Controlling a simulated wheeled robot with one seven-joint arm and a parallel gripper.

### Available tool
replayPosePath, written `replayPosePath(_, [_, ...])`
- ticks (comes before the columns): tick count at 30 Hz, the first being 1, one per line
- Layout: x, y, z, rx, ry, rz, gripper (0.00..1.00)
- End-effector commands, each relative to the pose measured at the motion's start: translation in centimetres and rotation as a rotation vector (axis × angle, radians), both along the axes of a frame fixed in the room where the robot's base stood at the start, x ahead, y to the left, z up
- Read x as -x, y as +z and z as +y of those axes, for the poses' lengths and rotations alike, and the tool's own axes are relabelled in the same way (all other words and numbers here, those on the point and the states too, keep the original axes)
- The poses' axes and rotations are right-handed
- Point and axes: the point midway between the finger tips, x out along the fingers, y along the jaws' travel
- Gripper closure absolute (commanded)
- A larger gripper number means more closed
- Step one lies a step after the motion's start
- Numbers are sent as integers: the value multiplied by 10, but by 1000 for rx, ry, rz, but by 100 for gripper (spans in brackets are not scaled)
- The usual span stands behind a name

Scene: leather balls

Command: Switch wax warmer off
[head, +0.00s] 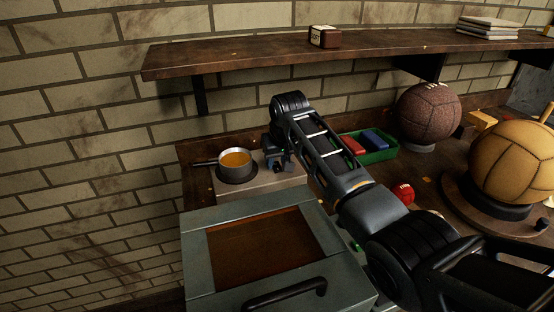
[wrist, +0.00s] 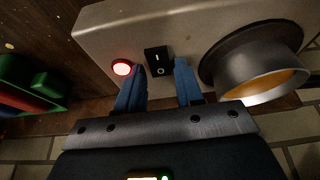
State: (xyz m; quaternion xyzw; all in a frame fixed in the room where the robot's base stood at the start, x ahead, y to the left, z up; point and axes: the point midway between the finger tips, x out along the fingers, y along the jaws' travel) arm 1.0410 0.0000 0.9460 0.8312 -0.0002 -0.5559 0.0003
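The wax warmer (head: 262,183) is a pale box on the bench against the brick wall, with a small pot (head: 237,165) of amber wax on it. In the wrist view the warmer (wrist: 195,25) fills the top. Its black rocker switch (wrist: 158,60) is marked with a line and a circle, and a red lamp (wrist: 122,68) beside it is lit. Which side of the rocker is pressed I cannot tell. My gripper (wrist: 159,70) is open and empty, its blue fingertips on either side of the switch. In the head view my gripper (head: 276,160) is at the warmer's right end, partly hidden by my arm.
A grey-green chest (head: 195,240) with a brown panel and black handle stands in front. A green tray (head: 378,155) with red and blue blocks lies right of my arm. A brown ball (head: 428,112) and a tan ball (head: 512,160) stand further right. A wooden shelf (head: 230,58) hangs above.

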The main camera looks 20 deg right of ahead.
Motion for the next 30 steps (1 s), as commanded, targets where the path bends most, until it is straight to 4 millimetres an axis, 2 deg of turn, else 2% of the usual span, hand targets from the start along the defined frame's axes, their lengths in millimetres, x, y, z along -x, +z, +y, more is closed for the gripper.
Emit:
replayPosePath(8, [-1,-1,0,0,0,-1,64])
replayPosePath(19, [0,-1,0,0,0,0,99])
replayPosePath(25, [-1,-1,0,0,0,13,100])
replayPosePath(30, [-6,-2,0,1,-1,93,100])
